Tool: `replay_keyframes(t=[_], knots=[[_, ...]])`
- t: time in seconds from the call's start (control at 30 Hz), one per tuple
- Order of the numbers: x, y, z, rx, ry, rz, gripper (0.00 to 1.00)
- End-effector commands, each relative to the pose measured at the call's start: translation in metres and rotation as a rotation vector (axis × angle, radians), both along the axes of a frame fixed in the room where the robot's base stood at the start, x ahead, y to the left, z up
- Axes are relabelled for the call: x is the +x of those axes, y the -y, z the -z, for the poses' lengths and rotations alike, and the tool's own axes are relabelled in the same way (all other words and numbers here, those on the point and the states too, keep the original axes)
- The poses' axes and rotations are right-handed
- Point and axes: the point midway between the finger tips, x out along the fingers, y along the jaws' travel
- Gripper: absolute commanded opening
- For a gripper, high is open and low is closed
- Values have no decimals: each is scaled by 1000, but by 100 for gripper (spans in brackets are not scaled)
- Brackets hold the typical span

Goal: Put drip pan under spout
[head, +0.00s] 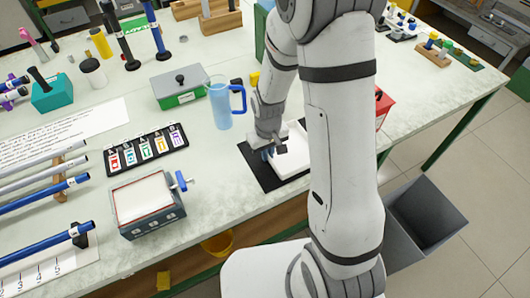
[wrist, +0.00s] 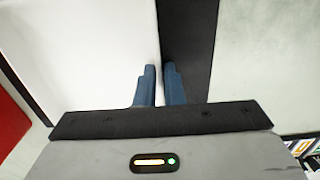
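The drip pan appears to be the shallow white tray (head: 291,152), lying on a black mat (head: 262,175) near the table's front edge, partly hidden by my arm. It fills the left of the wrist view (wrist: 75,50). My gripper (head: 272,152) is at the tray's left edge. In the wrist view its blue fingers (wrist: 159,68) are close together, one on each side of the tray's thin wall, and look shut on it. A grey box (head: 153,222) with a pale top, left of the mat, has a blue tap-like part (head: 181,181) on its right side, possibly the spout.
A blue jug (head: 221,107) and a green-grey box (head: 180,92) stand behind. A card with coloured marks (head: 146,149) lies left. A red box (head: 383,108) stands right, partly behind my arm. Bare table lies between the grey box and the mat.

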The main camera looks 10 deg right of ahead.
Motion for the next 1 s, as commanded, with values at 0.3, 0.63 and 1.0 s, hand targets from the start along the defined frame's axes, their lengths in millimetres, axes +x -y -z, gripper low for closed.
replay_keyframes(t=[0.3,0.63,1.0], knots=[[0,0,-1,0,0,1,25],[1,0,-19,1,5,1,25],[1,1,-96,1,6,2,25]])
